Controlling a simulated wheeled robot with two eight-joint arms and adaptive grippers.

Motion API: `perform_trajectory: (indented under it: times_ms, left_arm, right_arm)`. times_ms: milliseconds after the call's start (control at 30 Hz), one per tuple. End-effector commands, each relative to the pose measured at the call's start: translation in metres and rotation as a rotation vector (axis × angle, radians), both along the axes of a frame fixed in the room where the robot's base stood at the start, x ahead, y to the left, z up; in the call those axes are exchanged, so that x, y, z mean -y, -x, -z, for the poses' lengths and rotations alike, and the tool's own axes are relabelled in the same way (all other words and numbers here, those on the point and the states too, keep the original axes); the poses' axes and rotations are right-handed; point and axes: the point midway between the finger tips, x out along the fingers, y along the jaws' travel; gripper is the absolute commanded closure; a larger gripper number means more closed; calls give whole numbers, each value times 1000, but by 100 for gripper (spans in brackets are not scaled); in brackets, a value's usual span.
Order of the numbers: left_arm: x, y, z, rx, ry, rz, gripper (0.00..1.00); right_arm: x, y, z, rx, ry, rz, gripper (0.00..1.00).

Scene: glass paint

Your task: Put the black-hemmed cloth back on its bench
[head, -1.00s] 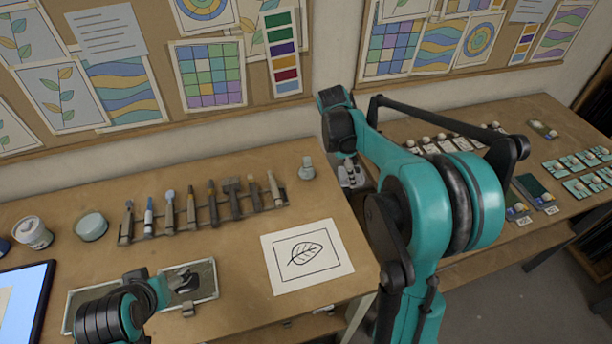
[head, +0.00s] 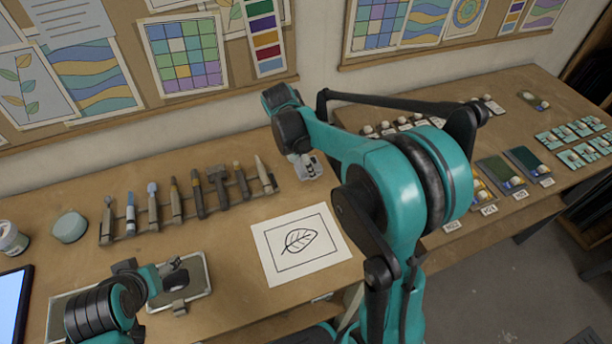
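I cannot make out a black-hemmed cloth for certain. On the right bench (head: 545,198), dark flat rectangles, one greyish (head: 494,169) and one dark green (head: 524,158), lie by small labels; their edges are too small to tell. My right gripper (head: 306,168) points down over the right end of the left bench (head: 215,228), above the leaf drawing; its fingers are too small to judge. My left gripper (head: 174,279) is low over a grey metal tray (head: 203,288) on the left bench. A dark shape shows at its tips; I cannot tell whether it is held.
A rack of tools (head: 187,200) stands behind the trays. A leaf drawing (head: 300,243) lies at the left bench's right end. Teal cards (head: 575,142) lie at far right.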

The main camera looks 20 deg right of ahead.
Motion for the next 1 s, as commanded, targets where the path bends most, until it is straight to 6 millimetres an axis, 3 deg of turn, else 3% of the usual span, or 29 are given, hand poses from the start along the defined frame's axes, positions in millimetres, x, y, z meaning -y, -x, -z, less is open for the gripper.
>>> perform_trajectory:
  times_ms: [167,367,733,767,833,1000]
  left_arm:
    - [0,0,6,0,0,0,28]
    - [0,0,20,0,0,0,28]
    - [0,0,21,0,0,0,28]
    - [0,0,21,0,0,0,28]
    - [0,0,20,0,0,0,28]
    - [0,0,20,0,0,0,28]
  right_arm:
    - [-4,0,12,0,0,1,81]
    - [-3,0,42,0,0,1,81]
    - [-3,0,45,0,0,1,81]
    - [-3,0,45,0,0,1,47]
    - [-3,0,44,0,0,1,29]
    - [-3,0,44,0,0,1,29]
